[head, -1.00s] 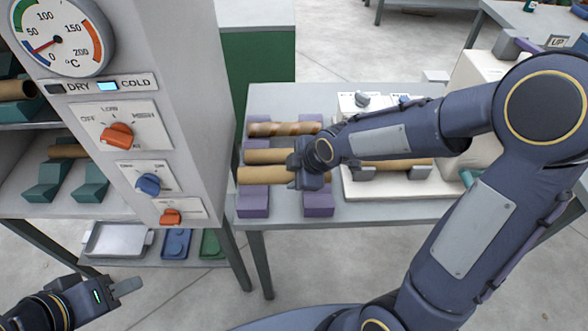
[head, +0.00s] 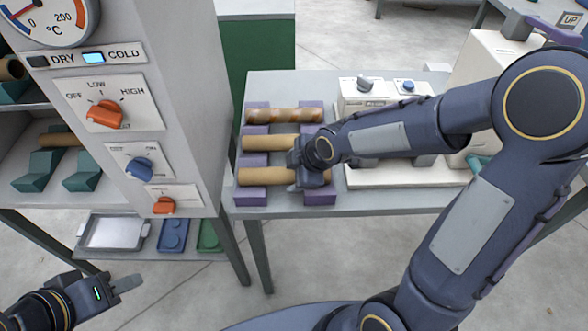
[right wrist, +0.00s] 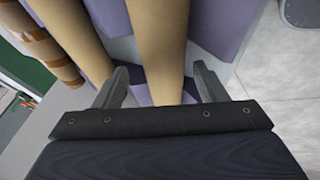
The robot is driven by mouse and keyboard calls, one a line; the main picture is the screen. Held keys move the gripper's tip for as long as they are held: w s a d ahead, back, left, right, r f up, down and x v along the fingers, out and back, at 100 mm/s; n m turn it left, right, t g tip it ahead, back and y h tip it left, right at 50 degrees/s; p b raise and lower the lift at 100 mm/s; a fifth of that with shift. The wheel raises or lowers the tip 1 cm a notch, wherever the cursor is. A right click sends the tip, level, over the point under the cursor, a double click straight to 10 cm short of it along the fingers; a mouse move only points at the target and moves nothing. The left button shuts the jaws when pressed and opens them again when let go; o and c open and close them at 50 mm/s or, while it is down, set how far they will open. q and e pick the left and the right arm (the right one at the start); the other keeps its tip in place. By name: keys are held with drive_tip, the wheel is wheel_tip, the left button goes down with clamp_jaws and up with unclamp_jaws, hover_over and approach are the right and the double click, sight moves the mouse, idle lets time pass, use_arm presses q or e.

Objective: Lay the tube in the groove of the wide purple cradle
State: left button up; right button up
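The wide purple cradle (head: 320,197) stands on the grey table, its blocks under both ends of the tubes. The plain tan tube (head: 262,177) lies across the front of the cradle and appears seated in its front groove. My right gripper (head: 298,178) is around this tube near its right part. In the right wrist view my right gripper (right wrist: 160,84) is open, one finger on each side of the tube (right wrist: 159,40), with a gap on both sides. My left gripper (head: 128,284) hangs empty at lower left; its finger gap is not clear.
Behind lie another tan tube (head: 268,143) and a brown-striped tube (head: 284,115) in the cradle. A white machine (head: 372,97) stands right, partly behind my right arm. A tall control panel (head: 175,100) stands close on the left. Teal cradles (head: 38,172) sit on its shelf.

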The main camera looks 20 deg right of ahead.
drive_tip(key=p+v, duration=0.1)
drive_tip(key=v, duration=0.6)
drive_tip(key=shift+s+d+r, duration=0.15)
drive_tip(key=shift+s+r, duration=0.05)
drive_tip(key=shift+r, duration=0.1)
wheel_tip(320, 180, up, 7)
drive_tip(key=p, duration=0.5)
idle(0.5)
